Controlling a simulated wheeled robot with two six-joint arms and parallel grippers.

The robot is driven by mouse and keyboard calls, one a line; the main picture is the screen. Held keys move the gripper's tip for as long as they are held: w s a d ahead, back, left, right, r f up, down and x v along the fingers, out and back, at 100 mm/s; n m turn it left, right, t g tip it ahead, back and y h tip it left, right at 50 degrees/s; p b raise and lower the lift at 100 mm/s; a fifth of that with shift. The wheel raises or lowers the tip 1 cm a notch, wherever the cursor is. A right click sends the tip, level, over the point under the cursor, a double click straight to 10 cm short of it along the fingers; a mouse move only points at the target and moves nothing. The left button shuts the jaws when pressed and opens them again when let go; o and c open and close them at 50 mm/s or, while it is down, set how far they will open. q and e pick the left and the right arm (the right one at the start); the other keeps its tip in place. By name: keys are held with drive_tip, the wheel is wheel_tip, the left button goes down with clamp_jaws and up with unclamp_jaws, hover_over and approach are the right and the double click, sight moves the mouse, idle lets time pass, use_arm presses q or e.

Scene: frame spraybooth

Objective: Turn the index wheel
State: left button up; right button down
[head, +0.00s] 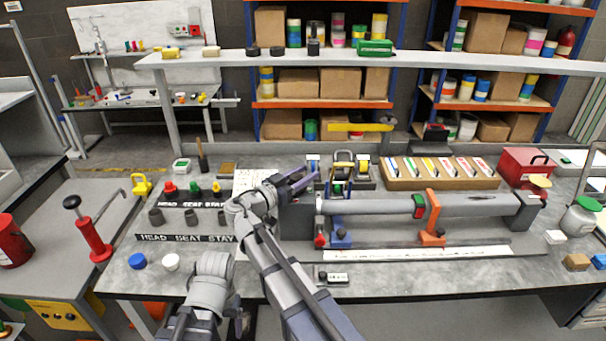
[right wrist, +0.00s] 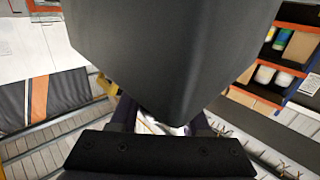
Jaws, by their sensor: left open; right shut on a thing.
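A long grey tube (head: 460,206) lies across a fixture on the bench, carried by a blue stand (head: 340,238) and an orange stand (head: 431,233). My right gripper (head: 308,178) is at the fixture's left end, shut on a small part that looks like the index wheel. The wheel's shape is mostly hidden by my arm and fingers. In the right wrist view a large dark block fills the top middle, and the fingers (right wrist: 162,122) show only partly below it. My left gripper (head: 236,318) is low at the front edge of the bench, open and barely visible, apart from the fixture.
A tray of coloured cards (head: 440,184) and a red box (head: 524,166) stand behind the tube. Labelled rows of red, yellow and green knobs (head: 194,188) lie left of my right arm. A red hand pump (head: 92,236) stands on the left side table. A raised shelf (head: 400,60) spans the back.

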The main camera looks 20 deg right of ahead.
drive_tip(key=shift+c, duration=1.8)
unclamp_jaws()
